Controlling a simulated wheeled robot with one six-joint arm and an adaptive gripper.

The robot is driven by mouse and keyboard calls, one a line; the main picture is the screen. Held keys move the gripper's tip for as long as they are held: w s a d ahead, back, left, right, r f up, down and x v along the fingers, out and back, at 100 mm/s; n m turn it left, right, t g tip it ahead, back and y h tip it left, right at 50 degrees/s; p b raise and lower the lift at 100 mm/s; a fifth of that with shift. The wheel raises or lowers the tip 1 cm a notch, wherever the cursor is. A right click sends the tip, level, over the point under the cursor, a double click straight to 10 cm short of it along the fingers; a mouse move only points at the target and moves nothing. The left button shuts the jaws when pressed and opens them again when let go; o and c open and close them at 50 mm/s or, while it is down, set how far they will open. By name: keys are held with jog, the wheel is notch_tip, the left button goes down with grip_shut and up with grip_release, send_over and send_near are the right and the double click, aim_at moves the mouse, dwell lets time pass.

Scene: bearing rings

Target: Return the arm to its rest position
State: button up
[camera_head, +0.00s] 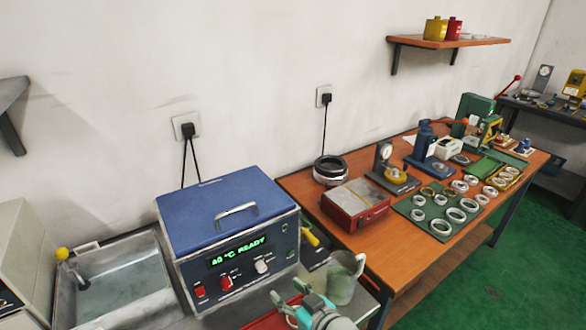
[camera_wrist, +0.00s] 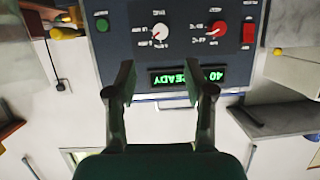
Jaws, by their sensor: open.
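My gripper (camera_head: 312,312) shows at the bottom edge of the head view, in front of the blue-lidded heating unit. In the wrist view my gripper (camera_wrist: 163,90) has its two fingers spread wide apart with nothing between them. Beyond the fingers is the heating unit's control panel (camera_wrist: 185,50), seen upside down, with a lit green display (camera_wrist: 187,77) reading READY. The fingers appear apart from the panel. Most of my arm is out of view.
The heating unit (camera_head: 230,220) stands between a sink (camera_head: 120,280) and a grey-green jug (camera_head: 345,278). A wooden bench (camera_head: 305,185) at right holds a red box (camera_head: 355,205), a green mat (camera_head: 412,208) with several rings, and presses. A wall shelf (camera_head: 450,42) hangs above.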

jog(key=s+d+f+m+h, duration=0.1)
jog(key=s+d+f, duration=0.2)
jog(key=s+d+f+m+t+h, duration=0.1)
jog(key=s+d+f, duration=0.2)
jog(key=s, duration=0.1)
jog(key=shift+d+f+m, duration=0.15)
jog(key=shift+f+m, duration=0.15)
jog(key=shift+f, duration=0.1)
jog(key=s+d+f+m+t+h, duration=0.1)
jog(key=s+d+f+h, duration=0.1)
jog(key=s+d, duration=0.3)
jog(key=s+d+f+m+h, duration=0.1)
jog(key=s+d+f+m, duration=0.1)
jog(key=s, duration=0.5)
jog(key=s+d+r+h, duration=0.1)
jog(key=s+d+r, duration=0.2)
jog(key=s, duration=0.8)
jog(key=s+d+r+m+t+h, duration=0.1)
jog(key=s+d+r+h, duration=0.1)
jog(key=s, duration=0.9)
notch_tip(320, 180, up, 2)
jog(key=shift+d+r+h, duration=0.2)
jog(key=shift+d+h, duration=0.1)
jog(key=shift+d, duration=0.4)
